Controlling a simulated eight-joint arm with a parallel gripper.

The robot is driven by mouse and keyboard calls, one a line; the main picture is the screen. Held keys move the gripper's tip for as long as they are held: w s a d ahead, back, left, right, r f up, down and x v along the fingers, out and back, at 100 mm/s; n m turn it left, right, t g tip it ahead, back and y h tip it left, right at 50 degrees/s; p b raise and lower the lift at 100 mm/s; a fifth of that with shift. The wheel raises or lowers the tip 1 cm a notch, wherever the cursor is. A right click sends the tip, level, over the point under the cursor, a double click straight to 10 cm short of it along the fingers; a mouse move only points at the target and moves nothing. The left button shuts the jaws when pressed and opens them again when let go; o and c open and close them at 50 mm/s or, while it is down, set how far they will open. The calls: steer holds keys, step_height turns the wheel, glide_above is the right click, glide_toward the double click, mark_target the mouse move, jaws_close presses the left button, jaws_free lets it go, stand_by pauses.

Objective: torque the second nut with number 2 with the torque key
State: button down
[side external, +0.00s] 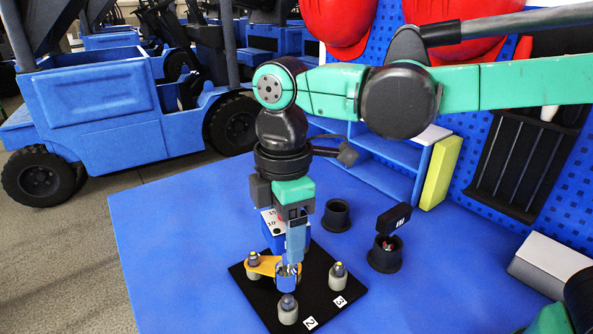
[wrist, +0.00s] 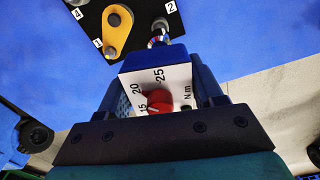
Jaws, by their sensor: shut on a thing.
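My gripper (side external: 294,240) is shut on the blue torque key (side external: 270,234) and holds it upright above a black plate (side external: 318,300). In the wrist view the torque key (wrist: 196,82) shows a white scale face marked 15, 20, 25 and N.m, with a red knob (wrist: 160,101). Its metal socket (wrist: 157,42) points at the plate, close to the number 2 nut (wrist: 160,24). In the side view that nut (side external: 288,303) stands on a grey post in front of the socket; I cannot tell whether they touch. The number 3 nut (side external: 338,272) is to the right.
A yellow-orange arm (side external: 264,266) lies on the plate by nut 1 (wrist: 108,50). Two black cups stand behind right, one empty (side external: 336,214), one (side external: 385,256) holding a black-handled tool (side external: 394,219). A white box (side external: 548,262) is far right. The blue table's left is clear.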

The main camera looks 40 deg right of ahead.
mark_target(287, 265)
steer(key=shift+f, duration=0.7)
steer(key=shift+f, duration=1.6)
stand_by(0.5)
steer(key=shift+m, duration=0.3)
steer(key=m, duration=0.5)
steer(key=shift+m, duration=0.7)
steer(key=m, duration=0.5)
